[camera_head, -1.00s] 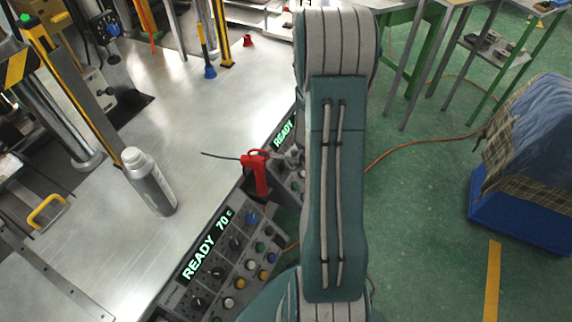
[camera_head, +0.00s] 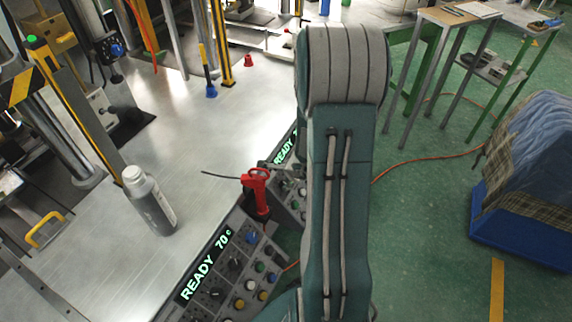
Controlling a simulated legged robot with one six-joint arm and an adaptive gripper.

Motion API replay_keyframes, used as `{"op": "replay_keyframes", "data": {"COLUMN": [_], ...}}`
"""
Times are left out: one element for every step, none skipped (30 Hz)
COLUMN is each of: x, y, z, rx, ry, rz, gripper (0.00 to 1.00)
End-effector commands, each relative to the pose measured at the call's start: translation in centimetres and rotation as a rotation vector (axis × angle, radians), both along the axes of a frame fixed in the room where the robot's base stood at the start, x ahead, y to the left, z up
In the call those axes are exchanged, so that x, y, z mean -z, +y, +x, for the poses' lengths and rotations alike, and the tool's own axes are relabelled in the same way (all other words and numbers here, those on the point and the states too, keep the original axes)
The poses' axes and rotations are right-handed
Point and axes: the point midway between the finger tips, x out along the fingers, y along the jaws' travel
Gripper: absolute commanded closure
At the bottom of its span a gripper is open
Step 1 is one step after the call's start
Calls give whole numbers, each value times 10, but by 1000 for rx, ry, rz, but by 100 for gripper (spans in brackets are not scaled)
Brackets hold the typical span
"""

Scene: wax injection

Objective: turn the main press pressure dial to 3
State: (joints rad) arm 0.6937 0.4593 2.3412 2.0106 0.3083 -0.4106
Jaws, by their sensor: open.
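A near control panel (camera_head: 237,279) with a lit "READY 70 c" display (camera_head: 207,262) runs along the bench's front edge. It carries several black dials and coloured buttons. A second panel (camera_head: 291,188) with a lit "READY" display (camera_head: 285,145) lies farther back and is partly covered by my arm. I cannot tell which dial is the main press pressure dial, and the dial marks are too small to read. My arm rises through the middle of the picture, right of both panels. My gripper is not in view.
A red hand tool (camera_head: 257,191) stands between the panels. A grey bottle (camera_head: 149,204) stands on the metal bench (camera_head: 130,260). Press columns are at left. A blue crate (camera_head: 519,233) with cloth stands at right, and an orange cable (camera_head: 425,164) crosses the open green floor.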

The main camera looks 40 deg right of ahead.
Motion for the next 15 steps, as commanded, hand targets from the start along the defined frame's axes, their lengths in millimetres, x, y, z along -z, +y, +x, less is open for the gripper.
{"op": "replay_keyframes", "data": {"x": [-7,-10,-14,-17,-19,-23,-26,-28,-32,-34,-37,-40,-43,-45,-48], "y": [0,0,0,0,0,0,0,0,0,0,-1,-1,-1,-1,0], "z": [0,0,0,0,0,1,1,1,1,1,1,0,1,1,1], "rx": [-2,-2,-1,-1,-2,-2,-2,-2,-2,-1,0,-1,0,-1,-1], "ry": [-2,-2,-2,-2,-2,-2,-3,-3,-2,-2,-2,-2,-2,-2,-3], "rz": [-3,-3,-4,-4,-3,-3,-3,-3,-3,-4,-4,-5,-3,-4,-3], "gripper": [23,23,23,23,23,23,23,23,23,23,23,23,23,23,23]}}
